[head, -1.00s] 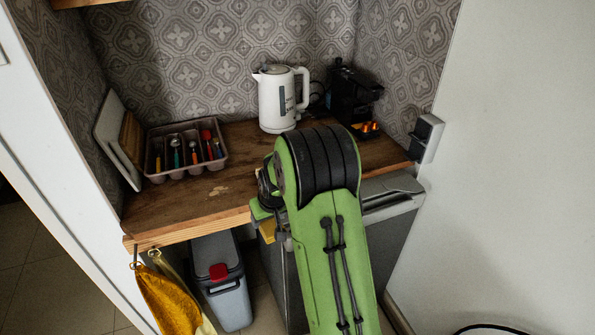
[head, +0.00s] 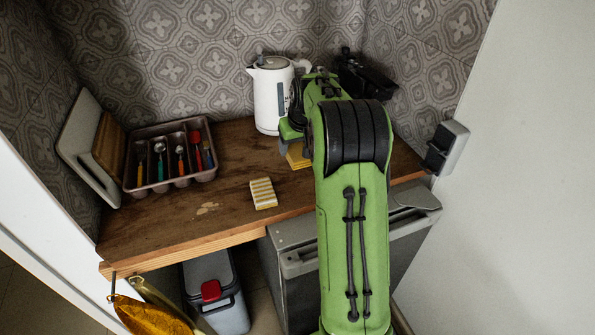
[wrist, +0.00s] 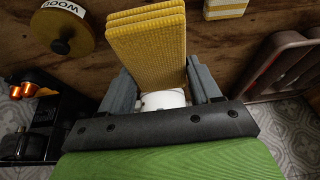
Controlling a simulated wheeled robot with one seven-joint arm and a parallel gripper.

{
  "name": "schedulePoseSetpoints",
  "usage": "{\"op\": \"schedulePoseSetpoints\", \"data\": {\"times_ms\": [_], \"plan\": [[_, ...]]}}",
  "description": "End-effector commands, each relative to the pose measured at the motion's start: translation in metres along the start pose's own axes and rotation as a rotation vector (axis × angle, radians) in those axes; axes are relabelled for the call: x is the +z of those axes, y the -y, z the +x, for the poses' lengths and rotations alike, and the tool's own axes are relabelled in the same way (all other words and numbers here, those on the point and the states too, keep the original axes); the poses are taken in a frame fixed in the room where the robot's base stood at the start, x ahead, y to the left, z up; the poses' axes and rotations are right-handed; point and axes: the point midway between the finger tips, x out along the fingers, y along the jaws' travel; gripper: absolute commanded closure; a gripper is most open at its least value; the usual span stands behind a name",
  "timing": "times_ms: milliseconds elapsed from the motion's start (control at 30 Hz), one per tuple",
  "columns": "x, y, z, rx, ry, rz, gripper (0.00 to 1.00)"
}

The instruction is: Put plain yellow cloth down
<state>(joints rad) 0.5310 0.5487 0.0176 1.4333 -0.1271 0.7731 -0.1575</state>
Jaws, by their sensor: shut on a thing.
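The plain yellow cloth (wrist: 148,45), folded in layers, is between the fingers of my gripper (wrist: 163,92) in the wrist view. My gripper is shut on it, and the cloth stretches out beyond the fingertips. In the head view a corner of the cloth (head: 298,156) shows below my gripper (head: 291,134), over the wooden counter (head: 225,165) in front of the kettle. Much of the cloth is hidden by my arm there. I cannot tell whether it touches the counter.
A yellow-and-white striped cloth (head: 263,193) lies on the counter to the left. The white kettle (head: 270,95) stands close behind my gripper. A cutlery tray (head: 172,178) is at left, a black coffee machine (head: 366,80) at right. A round wood-labelled item (wrist: 60,28) is near the cloth.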

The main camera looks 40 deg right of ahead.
Motion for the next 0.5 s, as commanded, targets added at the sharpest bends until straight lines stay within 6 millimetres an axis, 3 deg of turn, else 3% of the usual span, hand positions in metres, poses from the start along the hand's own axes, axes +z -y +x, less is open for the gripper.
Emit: {"op": "schedulePoseSetpoints", "data": {"times_ms": [100,400,500], "plan": [[0.013,0.001,0.029,-0.002,0.008,0.000,0.66],[0.035,0.001,0.082,-0.001,0.005,0.001,0.66],[0.038,0.001,0.091,-0.001,0.004,0.000,0.66]]}}
